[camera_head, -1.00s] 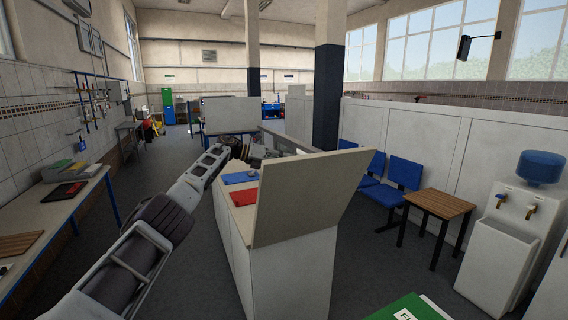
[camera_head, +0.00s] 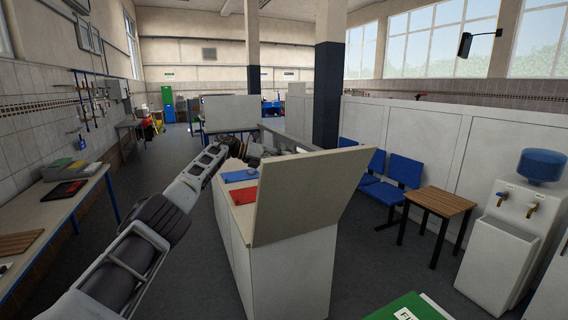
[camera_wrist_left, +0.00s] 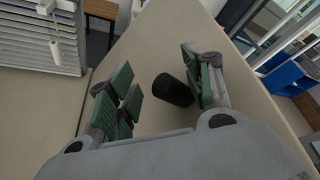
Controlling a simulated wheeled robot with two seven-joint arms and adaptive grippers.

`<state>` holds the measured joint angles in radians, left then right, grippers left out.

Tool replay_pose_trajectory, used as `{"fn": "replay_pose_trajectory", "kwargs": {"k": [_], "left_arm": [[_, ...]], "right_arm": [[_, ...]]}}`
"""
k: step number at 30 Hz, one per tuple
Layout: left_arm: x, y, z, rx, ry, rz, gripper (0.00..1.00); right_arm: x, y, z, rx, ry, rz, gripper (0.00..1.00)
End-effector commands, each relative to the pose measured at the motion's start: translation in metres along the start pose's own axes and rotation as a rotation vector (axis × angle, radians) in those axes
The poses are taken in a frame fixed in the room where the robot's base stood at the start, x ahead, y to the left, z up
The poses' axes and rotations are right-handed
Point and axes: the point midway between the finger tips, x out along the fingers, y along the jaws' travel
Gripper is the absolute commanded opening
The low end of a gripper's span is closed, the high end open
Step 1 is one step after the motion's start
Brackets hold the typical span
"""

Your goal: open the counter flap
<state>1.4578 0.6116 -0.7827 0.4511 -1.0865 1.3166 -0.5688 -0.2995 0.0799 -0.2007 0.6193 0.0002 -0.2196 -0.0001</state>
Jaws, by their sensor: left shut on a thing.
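The counter flap (camera_head: 305,198) is a pale beige panel. In the head view it stands raised and tilted at the near end of the white counter (camera_head: 232,232). My left arm reaches in from the left along the counter, and its gripper is hard to make out in that view. In the left wrist view my left gripper (camera_wrist_left: 163,88) has its green-padded fingers on either side of a short black knob (camera_wrist_left: 173,90), which stands out from a beige panel (camera_wrist_left: 150,55). The gripper is shut on this knob. My right gripper is not in view.
A blue folder (camera_head: 240,176) and a red folder (camera_head: 243,196) lie on the counter. A workbench (camera_head: 68,203) runs along the left wall. Blue chairs (camera_head: 405,180), a wooden table (camera_head: 440,205) and a water dispenser (camera_head: 510,230) stand at right. The floor left of the counter is clear.

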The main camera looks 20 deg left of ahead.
Motion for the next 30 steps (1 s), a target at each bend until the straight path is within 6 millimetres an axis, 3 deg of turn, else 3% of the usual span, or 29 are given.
{"fn": "replay_pose_trajectory", "kwargs": {"k": [3,24,30], "left_arm": [[-0.013,0.007,-0.004,-0.005,0.003,0.013,0.46],[-0.097,-0.002,-0.001,0.001,0.001,0.005,0.46],[-0.108,-0.003,0.0,0.002,0.001,0.004,0.46]], "right_arm": [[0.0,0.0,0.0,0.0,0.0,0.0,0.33],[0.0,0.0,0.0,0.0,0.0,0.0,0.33],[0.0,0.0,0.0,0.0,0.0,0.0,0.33]]}}
